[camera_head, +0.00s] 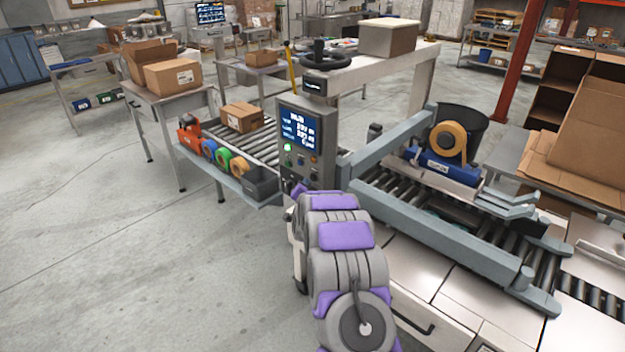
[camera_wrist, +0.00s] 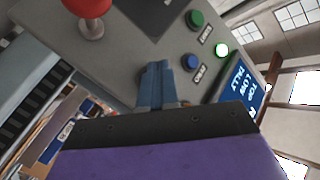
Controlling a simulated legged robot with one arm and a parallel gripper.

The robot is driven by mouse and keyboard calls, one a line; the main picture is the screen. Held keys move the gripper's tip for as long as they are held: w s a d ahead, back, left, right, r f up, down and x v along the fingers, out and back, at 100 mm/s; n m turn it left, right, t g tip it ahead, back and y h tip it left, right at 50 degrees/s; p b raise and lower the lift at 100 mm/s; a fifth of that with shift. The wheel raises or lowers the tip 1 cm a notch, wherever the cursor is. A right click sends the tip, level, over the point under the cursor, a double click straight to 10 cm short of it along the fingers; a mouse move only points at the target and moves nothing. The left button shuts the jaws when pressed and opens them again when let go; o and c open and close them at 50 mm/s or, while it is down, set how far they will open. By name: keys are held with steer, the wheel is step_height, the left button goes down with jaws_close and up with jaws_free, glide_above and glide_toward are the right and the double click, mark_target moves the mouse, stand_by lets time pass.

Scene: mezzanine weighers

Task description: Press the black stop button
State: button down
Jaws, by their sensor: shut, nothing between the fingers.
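The grey control box (camera_head: 308,150) stands in the middle of the head view, with a blue lit screen (camera_head: 299,128) and small buttons below it. In the wrist view the tilted box face (camera_wrist: 140,55) shows a red mushroom button (camera_wrist: 90,15) at upper left, a green button (camera_wrist: 196,19), a blue button (camera_wrist: 190,62) and a lit green lamp (camera_wrist: 221,50). My gripper (camera_wrist: 158,68) is shut and empty, its tips close to the panel left of the blue button. I cannot tell whether they touch. I cannot make out a black stop button; my fingers may hide part of the panel.
A roller conveyor (camera_head: 275,140) with a cardboard box (camera_head: 243,117) lies left of the control box. Tape rolls sit in a side tray (camera_head: 262,186). A tape machine (camera_head: 445,160) stands on the right. Open floor (camera_head: 110,240) lies left.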

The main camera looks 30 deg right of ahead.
steer(key=shift+w+d, duration=0.1)
steer(key=shift+d, duration=0.25)
steer(key=shift+w+d+r, duration=0.1)
steer(key=shift+d, duration=0.2)
stand_by(0.9)
steer(key=shift+s+a+r, duration=0.1)
steer(key=shift+s+a, duration=0.15)
steer(key=shift+a, duration=0.55)
steer(key=shift+a, duration=0.1)
steer(key=shift+s+a+p, duration=0.2)
steer(key=shift+s+a, duration=0.1)
steer(key=shift+a, duration=0.45)
steer(key=shift+s+a+p, duration=0.2)
steer(key=shift+s+a, duration=0.05)
steer(key=shift+a, duration=0.55)
steer(key=shift+s+a+p, duration=0.2)
steer(key=shift+s+a, duration=0.1)
steer(key=shift+a, duration=0.45)
